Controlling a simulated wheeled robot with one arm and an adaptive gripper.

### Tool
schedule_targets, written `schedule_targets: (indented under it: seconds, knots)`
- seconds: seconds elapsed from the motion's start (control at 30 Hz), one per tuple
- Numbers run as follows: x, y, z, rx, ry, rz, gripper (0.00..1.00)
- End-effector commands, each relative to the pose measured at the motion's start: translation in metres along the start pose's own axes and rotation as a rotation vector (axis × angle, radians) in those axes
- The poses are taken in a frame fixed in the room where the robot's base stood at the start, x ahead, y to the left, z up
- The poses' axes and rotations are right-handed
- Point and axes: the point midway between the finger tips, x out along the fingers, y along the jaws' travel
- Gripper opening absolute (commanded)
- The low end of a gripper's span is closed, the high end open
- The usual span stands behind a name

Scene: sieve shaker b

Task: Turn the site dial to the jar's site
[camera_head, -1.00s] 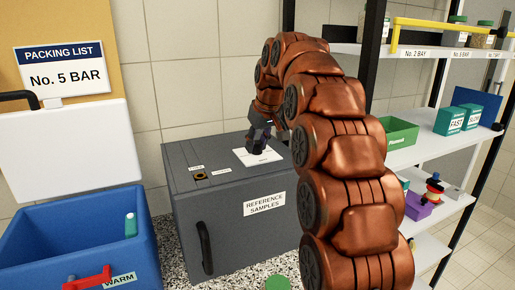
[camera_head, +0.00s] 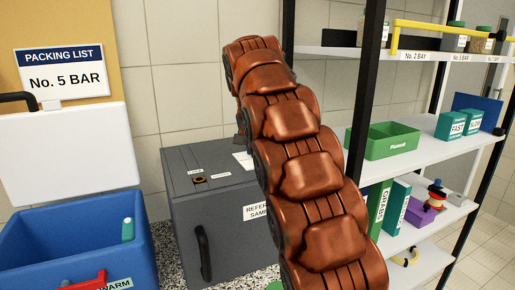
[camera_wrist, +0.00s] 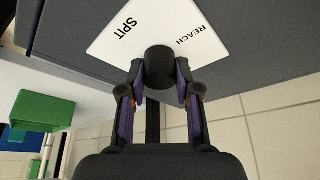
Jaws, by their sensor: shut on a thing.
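The site dial is a black round knob (camera_wrist: 158,62) on a white plate (camera_wrist: 110,30) in the wrist view. The words SPIT and REACH show on the plate; other marks and the knob's pointer are hidden or out of view. My gripper (camera_wrist: 158,78) has its two fingers on either side of the knob, shut on it. In the head view the plate (camera_head: 243,160) shows partly on top of the grey cabinet (camera_head: 185,215), and my arm hides the knob. A sign (camera_head: 66,76) reads PACKING LIST, No. 5 BAR.
A blue box (camera_head: 70,235) with its white lid (camera_head: 62,155) raised stands left of the cabinet. Shelves at right hold a green bin (camera_head: 390,143), teal boxes (camera_head: 450,125) and jars (camera_head: 482,40) behind a yellow rail (camera_head: 450,27). A green lid shows partly at the bottom edge.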

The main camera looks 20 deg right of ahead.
Motion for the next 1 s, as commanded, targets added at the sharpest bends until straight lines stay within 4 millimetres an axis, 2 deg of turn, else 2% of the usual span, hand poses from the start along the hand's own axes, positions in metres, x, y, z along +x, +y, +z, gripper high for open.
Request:
schedule_targets:
  seconds: [0.3,0.73,0.77,1.0]
  knots:
    - [-0.0001,-0.0002,0.0001,0.071,0.000,0.030,0.00]
    - [-0.0001,-0.0001,0.0001,0.077,-0.001,0.032,0.00]
    - [-0.0001,-0.0001,0.0001,0.077,-0.001,0.032,0.35]
    - [0.0000,-0.0001,0.0001,0.077,-0.001,0.032,0.57]
